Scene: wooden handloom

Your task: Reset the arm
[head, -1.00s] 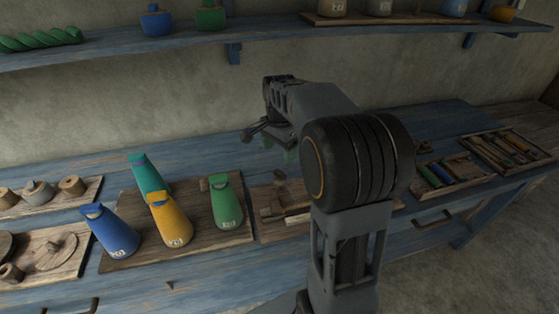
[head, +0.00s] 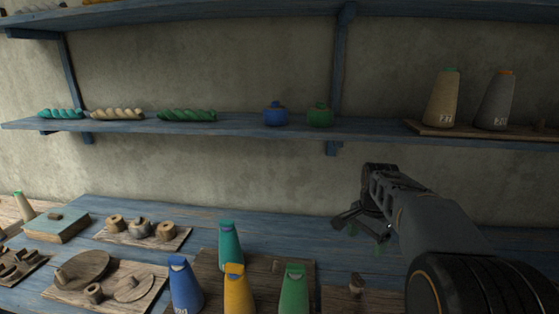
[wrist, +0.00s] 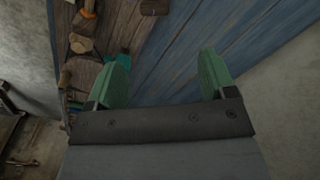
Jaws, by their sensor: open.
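My gripper (head: 366,236) is at the right in the head view, raised over the blue bench, with my arm folded at the lower right. In the wrist view my gripper (wrist: 165,75) shows two green fingers spread wide apart. Nothing is between them. The blue bench planks (wrist: 180,45) show beyond the fingers.
On the bench (head: 250,228) stand a teal cone (head: 229,247), a blue cone (head: 184,287), a yellow cone (head: 236,291) and a green cone (head: 294,291), left of my gripper. A blue shelf (head: 230,127) holding skeins, pots and large cones runs above.

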